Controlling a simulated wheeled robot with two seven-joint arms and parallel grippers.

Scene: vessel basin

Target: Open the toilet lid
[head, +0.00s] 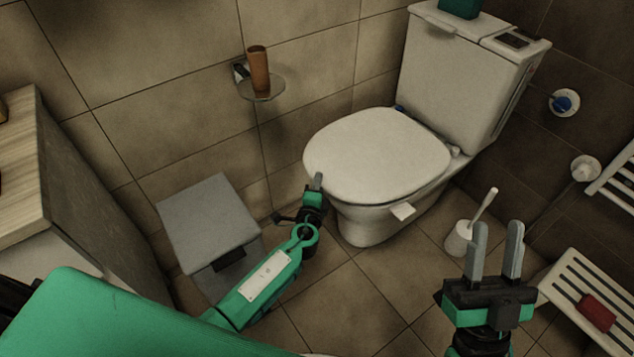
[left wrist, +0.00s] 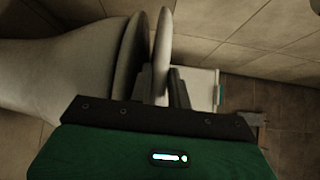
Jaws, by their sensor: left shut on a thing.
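The white toilet (head: 365,222) stands against the back wall, with its lid (head: 380,150) down over the bowl. My left gripper (head: 317,182) is at the lid's front left edge. In the left wrist view the lid (left wrist: 163,45) is a thin pale edge running between the fingers of my left gripper (left wrist: 162,84), which are shut on it. The seat and bowl rim (left wrist: 130,55) lie to the left of the fingers there. My right gripper (head: 497,235) is open and empty in front of the toilet, to the right, apart from it.
A grey bin (head: 208,215) stands left of my left gripper. A toilet brush in its holder (head: 460,238) is right of the toilet. A slatted stool (head: 565,290) with a red item is at the right. A wooden-topped cabinet (head: 25,160) is at the left.

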